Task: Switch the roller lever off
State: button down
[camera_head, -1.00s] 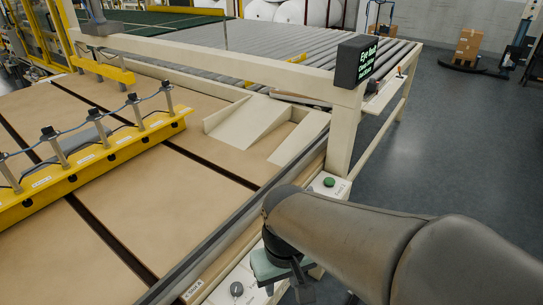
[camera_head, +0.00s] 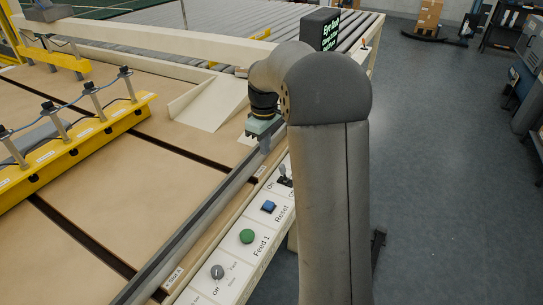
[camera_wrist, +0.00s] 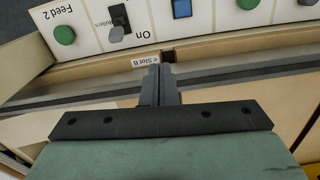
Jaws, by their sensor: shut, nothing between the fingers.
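The roller lever (camera_head: 284,176) is a small grey handle on a black base on the white control panel (camera_head: 233,258), beside an "On" label. In the wrist view the lever (camera_wrist: 117,32) stands at upper left, by a "Rollers" label, with its grey tip toward the "On" side. My gripper (camera_head: 265,146) is above the table's edge rail, left of and beyond the lever in the head view. In the wrist view my gripper's fingers (camera_wrist: 159,72) are together and empty, near the "Slot B" label, apart from the lever.
On the panel are a blue Reset button (camera_head: 269,206), a green Feed 1 button (camera_head: 246,236) and a grey knob (camera_head: 217,271). A green Feed 2 button (camera_wrist: 64,34) sits beside the lever. A yellow beam with posts (camera_head: 85,145) lies across the table. Open floor lies right.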

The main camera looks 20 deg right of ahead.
jog(key=n, duration=0.1)
send_over(284, 174)
jog(key=w+a, duration=0.2)
jog(key=w, duration=0.1)
notch_tip(284, 174, down, 2)
jog(key=shift+f, duration=0.15)
notch_tip(284, 174, down, 10)
jog(key=shift+p, duration=0.6)
